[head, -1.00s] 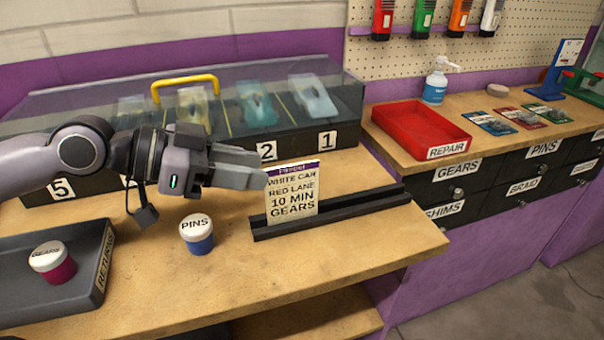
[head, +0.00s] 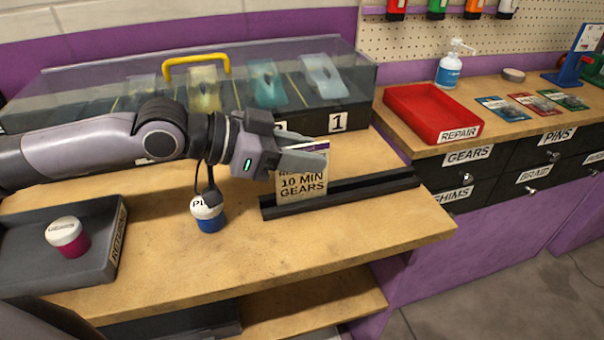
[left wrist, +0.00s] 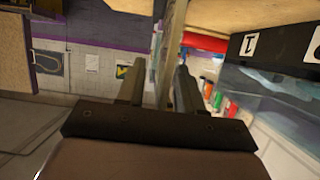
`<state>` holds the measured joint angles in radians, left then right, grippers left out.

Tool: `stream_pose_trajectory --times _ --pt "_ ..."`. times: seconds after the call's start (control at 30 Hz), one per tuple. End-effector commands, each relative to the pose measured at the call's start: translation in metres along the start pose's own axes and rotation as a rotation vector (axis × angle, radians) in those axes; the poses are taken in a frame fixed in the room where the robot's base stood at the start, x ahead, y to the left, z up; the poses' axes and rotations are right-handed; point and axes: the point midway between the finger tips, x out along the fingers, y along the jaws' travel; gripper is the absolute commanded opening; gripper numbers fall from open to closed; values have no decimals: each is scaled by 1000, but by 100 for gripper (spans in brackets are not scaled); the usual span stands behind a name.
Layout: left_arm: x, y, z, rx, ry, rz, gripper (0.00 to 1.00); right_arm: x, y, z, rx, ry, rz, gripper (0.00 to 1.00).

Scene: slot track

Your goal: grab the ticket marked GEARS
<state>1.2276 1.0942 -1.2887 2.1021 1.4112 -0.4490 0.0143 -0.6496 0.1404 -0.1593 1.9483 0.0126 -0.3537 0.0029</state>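My left gripper (head: 318,152) reaches across the ticket's upper part from the left. In the left wrist view, the ticket (left wrist: 173,45) shows nearly edge-on between the two fingers of the left gripper (left wrist: 158,85). The fingers stand apart, with a gap visible beside the ticket. My right gripper is in neither view.
A PINS jar (head: 208,215) stands below my left wrist. A grey tray (head: 110,262) at left holds a magenta jar (head: 67,237). A clear-lidded case (head: 345,80) with a yellow handle lies behind. A red REPAIR tray (head: 432,115) is at right. The bench front is clear.

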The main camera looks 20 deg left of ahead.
Motion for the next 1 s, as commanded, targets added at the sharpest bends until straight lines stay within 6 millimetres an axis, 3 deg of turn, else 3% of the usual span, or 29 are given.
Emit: stream_pose_trajectory --times 0.13,0.23,0.73,0.87,1.0 --pt "0 0 0 0 0 0 33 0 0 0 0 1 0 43" --pt "0 0 0 0 0 0 0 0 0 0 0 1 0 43" --pt "-3 0 -7 1 1 -1 0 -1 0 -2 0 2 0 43" --pt "-9 0 -22 2 3 -1 0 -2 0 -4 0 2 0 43" --pt "-21 0 -51 5 5 -1 0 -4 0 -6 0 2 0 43"
